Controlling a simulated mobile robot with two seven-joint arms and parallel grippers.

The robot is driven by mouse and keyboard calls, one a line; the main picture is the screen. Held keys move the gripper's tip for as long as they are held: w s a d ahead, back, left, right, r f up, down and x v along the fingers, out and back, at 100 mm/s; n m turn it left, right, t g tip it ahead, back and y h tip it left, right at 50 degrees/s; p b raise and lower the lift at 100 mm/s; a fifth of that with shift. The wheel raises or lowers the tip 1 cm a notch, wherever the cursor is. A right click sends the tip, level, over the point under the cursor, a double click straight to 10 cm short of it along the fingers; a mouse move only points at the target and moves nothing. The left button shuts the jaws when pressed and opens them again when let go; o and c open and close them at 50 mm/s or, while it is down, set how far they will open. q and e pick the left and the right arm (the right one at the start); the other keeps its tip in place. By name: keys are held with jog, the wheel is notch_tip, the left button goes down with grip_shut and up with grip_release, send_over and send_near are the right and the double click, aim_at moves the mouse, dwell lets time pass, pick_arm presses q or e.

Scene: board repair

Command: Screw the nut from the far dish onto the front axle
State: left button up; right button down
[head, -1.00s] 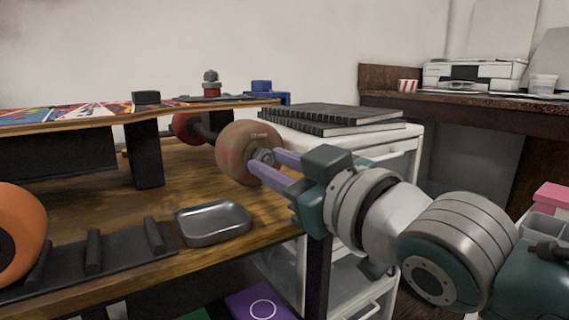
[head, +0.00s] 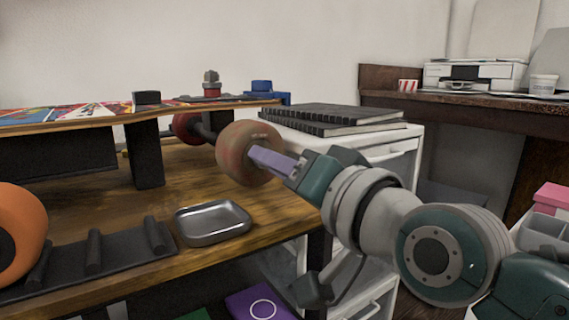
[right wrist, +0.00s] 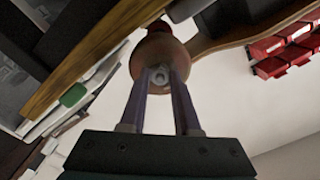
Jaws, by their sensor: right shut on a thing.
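The board (head: 60,116) lies across supports on the workbench. A worn reddish-brown wheel (head: 233,152) sits at the near end of the front axle (head: 205,131), and it also shows in the right wrist view (right wrist: 158,52). My right gripper (head: 256,155) reaches in from the right, its purple fingers at the wheel's hub. In the right wrist view its fingers (right wrist: 161,75) are shut on a small grey nut (right wrist: 162,77) at the wheel's centre. In the head view the near finger hides the nut. How far it is threaded cannot be told. My left gripper is not in view.
An empty metal dish (head: 212,222) stands near the bench's front edge, beside a dark rack (head: 75,262) and an orange wheel (head: 25,228). Dark notebooks (head: 325,114) lie on a white drawer unit (head: 408,146) behind my right arm.

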jog(key=m, duration=0.5)
jog(key=shift+a, duration=0.1)
jog(key=c, duration=0.5)
grip_release()
jog(key=shift+c, duration=1.4)
jog(key=shift+p+v, duration=0.8)
jog(key=shift+v, duration=0.5)
jog(key=shift+p+v, duration=0.85)
jog(key=shift+v, duration=1.65)
